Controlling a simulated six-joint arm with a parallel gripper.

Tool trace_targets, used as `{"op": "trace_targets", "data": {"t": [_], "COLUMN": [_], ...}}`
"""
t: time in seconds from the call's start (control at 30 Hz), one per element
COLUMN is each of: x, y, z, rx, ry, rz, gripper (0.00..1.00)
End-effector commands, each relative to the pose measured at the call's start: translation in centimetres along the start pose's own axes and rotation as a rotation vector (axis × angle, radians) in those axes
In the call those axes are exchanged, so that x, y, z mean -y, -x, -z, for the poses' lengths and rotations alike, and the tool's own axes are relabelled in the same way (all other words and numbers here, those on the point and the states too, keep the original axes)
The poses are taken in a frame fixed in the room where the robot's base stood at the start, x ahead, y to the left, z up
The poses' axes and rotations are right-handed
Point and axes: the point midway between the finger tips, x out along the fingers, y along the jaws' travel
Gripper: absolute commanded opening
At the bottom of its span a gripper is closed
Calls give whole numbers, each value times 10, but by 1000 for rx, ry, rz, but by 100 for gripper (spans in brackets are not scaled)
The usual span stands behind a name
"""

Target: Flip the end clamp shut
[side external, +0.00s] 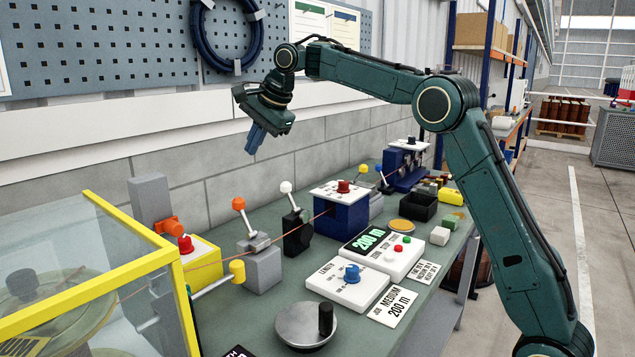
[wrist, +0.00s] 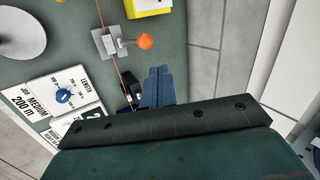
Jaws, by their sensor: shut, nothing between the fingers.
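My gripper (side external: 254,148) is shut and empty, raised well above the bench near the wall; its blue fingers also show in the wrist view (wrist: 157,78). Below it, a grey block (side external: 261,266) carries a lever with an orange ball (side external: 239,203), tilted up toward the wall; the ball also shows in the wrist view (wrist: 145,41). To its right, a black block (side external: 297,238) carries a raised lever with a white ball (side external: 286,187). I cannot tell which lever is the end clamp. A thin red line (side external: 208,264) runs along past these blocks. My gripper touches none of them.
A yellow-framed clear guard (side external: 130,255) covers a drum at the left. A blue box with a red knob (side external: 342,212), a dial panel (side external: 347,283), a counter panel (side external: 383,252) and a crank disc (side external: 305,325) crowd the bench. The air around my gripper is clear.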

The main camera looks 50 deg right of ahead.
Motion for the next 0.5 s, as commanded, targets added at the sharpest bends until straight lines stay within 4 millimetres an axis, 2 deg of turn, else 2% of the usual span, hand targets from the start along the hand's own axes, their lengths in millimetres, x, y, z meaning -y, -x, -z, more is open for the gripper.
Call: {"op": "trace_targets", "data": {"t": [0.2, 0.5], "x": [6, 7], "y": [11, 15], "z": [1, 1], "rx": [-1, -2], "ry": [0, 0], "rz": [1, -1], "gripper": [0, 0]}}
